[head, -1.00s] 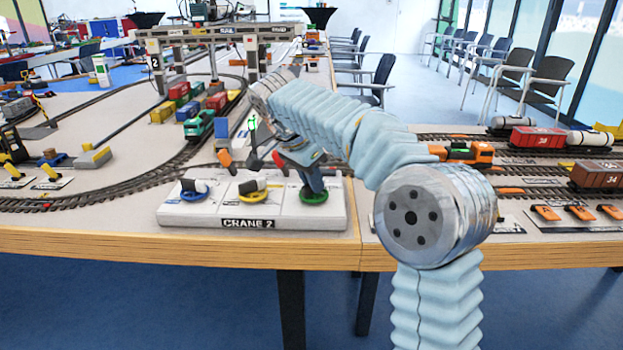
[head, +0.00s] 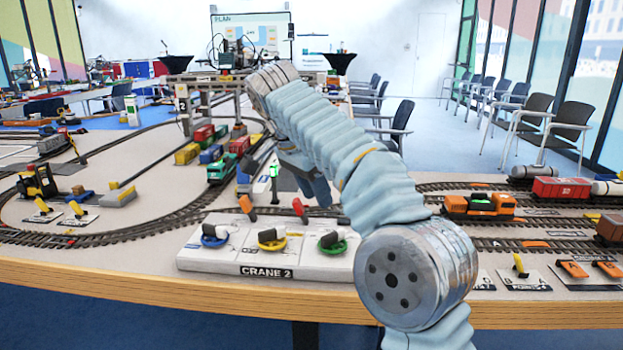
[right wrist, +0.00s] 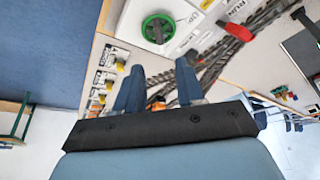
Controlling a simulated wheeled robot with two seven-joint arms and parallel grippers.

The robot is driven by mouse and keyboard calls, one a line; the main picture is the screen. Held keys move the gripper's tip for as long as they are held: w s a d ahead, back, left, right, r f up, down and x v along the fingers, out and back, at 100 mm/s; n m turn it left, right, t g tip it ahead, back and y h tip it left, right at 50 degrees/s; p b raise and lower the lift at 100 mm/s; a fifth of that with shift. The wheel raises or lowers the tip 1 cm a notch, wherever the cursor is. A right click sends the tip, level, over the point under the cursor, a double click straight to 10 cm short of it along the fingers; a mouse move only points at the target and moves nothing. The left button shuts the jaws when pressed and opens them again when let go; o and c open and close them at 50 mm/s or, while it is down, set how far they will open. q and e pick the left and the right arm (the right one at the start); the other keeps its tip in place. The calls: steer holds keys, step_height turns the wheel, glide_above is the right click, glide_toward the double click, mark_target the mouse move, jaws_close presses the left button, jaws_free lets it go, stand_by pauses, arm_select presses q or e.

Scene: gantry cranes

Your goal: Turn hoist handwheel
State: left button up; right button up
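The white CRANE 2 control box (head: 225,262) stands at the table's front edge. Labels too small to read do not tell which is the hoist. My right gripper (head: 318,185) is above and behind the box, clear of the wheels. In the right wrist view its two blue fingers (right wrist: 160,64) are apart with nothing between them. The green wheel (right wrist: 158,28) lies beyond the fingertips there, not touched. My left gripper is not in view.
A green signal (head: 274,172) and the gantry crane (head: 240,85) are farther back. Tracks with an orange locomotive (head: 480,205) lie to the right.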

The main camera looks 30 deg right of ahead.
steer(key=shift+v, duration=1.25)
